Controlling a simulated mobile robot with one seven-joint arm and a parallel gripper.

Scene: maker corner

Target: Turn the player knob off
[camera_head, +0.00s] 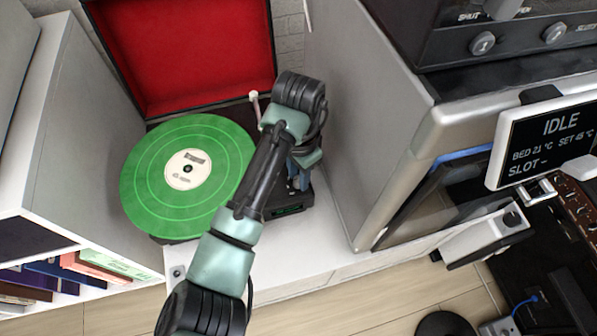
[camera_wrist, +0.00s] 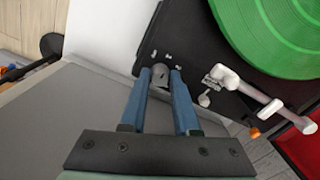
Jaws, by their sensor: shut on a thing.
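The record player (camera_head: 277,212) has a green record (camera_head: 150,187) on its platter and an open lid with a red lining (camera_head: 190,50). My gripper (camera_head: 297,182) reaches down over the player's right side. In the wrist view my gripper (camera_wrist: 160,76) has its two blue fingers on either side of a small grey knob (camera_wrist: 159,72) near a corner of the black deck, shut on it. The knob's pointer cannot be made out. In the head view my arm and gripper hide the knob.
The white tonearm (camera_wrist: 245,95) lies close to my gripper, beside the record. A white shelf with books (camera_head: 90,160) stands on the left. A large grey machine (camera_head: 375,120) with an IDLE screen (camera_head: 545,140) stands close on the right.

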